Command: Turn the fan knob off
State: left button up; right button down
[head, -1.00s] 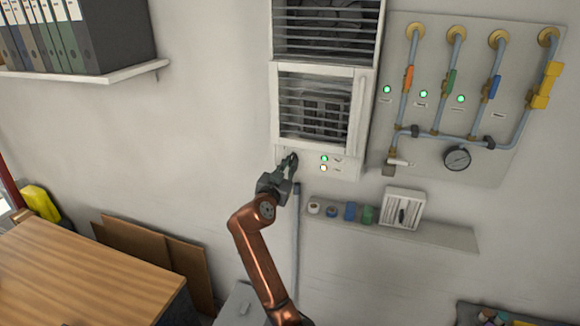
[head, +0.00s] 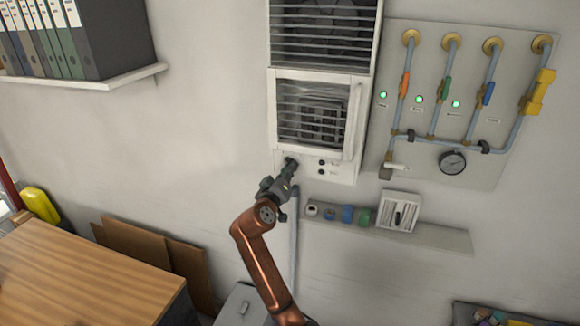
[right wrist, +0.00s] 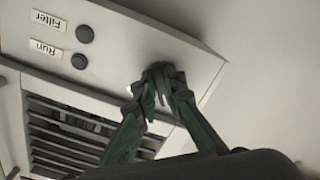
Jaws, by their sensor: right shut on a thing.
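The fan unit (head: 318,120) is a white wall-mounted box with louvred grilles. On its lower panel are two small round indicators (head: 321,166), both dark. They also show in the right wrist view, labelled Filter (right wrist: 84,34) and Run (right wrist: 79,62). My right gripper (head: 289,165) is at the lower left of that panel. In the right wrist view its green-sided fingers (right wrist: 160,88) are closed around the small dark fan knob (right wrist: 158,70), which they mostly hide. My left gripper is not in view.
Right of the fan unit, a wall panel carries blue pipes, coloured valves and a pressure gauge (head: 452,161). Below is a narrow shelf (head: 430,235) with small rolls and a white box. A wooden table (head: 80,270) stands at the lower left. Binders sit on a shelf (head: 110,82) above.

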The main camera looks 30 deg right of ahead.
jog(key=shift+r+n, duration=0.2)
jog(key=shift+n, duration=0.4)
jog(key=shift+a+p, duration=0.1)
jog(key=shift+p, duration=0.2)
jog(key=c, duration=2)
grip_release()
jog(key=shift+f, duration=0.1)
jog(key=shift+c, duration=0.2)
jog(key=shift+o, duration=0.3)
jog(key=v, duration=1.1)
jog(key=shift+s+a, duration=0.3)
jog(key=shift+f, duration=0.1)
